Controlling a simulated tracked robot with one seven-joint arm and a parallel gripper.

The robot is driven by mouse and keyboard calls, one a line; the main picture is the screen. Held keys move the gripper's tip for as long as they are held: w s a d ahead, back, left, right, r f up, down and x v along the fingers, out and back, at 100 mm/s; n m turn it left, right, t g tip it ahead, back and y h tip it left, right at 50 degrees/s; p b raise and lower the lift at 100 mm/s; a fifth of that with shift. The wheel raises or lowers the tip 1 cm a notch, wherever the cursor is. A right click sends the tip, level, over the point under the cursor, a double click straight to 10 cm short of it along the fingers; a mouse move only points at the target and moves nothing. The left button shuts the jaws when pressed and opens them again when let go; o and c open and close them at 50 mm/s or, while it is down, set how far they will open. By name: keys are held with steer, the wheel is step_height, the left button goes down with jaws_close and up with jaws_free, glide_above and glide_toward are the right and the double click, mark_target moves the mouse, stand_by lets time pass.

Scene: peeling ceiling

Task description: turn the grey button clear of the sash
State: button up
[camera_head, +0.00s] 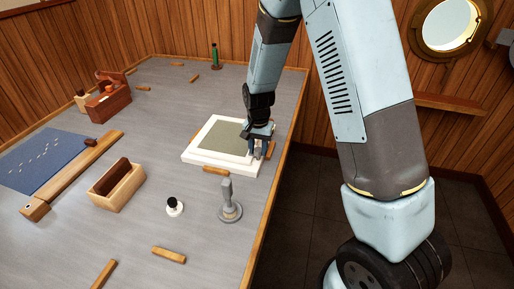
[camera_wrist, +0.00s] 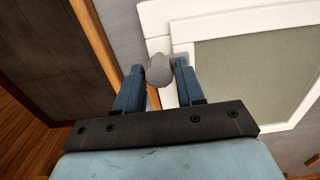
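The sash (camera_head: 198,153) is a white frame around a grey-green panel, lying flat on the bench. It also shows in the wrist view (camera_wrist: 182,45), with its corner near my gripper. The grey button (camera_wrist: 159,71) is a rounded knob with a flat grey piece reaching over the sash's edge. My gripper (camera_wrist: 158,68) points down with its two blue fingers on either side of the button. The fingers stand apart, with only narrow gaps at the knob; contact is not clear. In the head view my gripper (camera_head: 260,134) is at the sash's right side and largely hides the button.
A grey upright tool (camera_head: 229,203) and a small black-topped white piece (camera_head: 175,206) stand nearer the camera. Wooden blocks (camera_head: 215,170) lie around the sash. A wooden box (camera_head: 117,188), plane (camera_head: 107,99) and blue mat (camera_head: 43,158) are left. The bench edge (camera_head: 278,165) is close on the right.

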steer(key=shift+a, duration=0.1)
steer(key=c, duration=0.7)
steer(key=shift+o, duration=0.2)
steer(key=n, duration=0.4)
steer(key=shift+n, duration=0.3)
steer(key=n, duration=0.4)
steer(key=shift+n, duration=0.3)
steer(key=n, duration=0.4)
steer(key=shift+n, duration=2.4)
jaws_close()
jaws_free()
jaws_close()
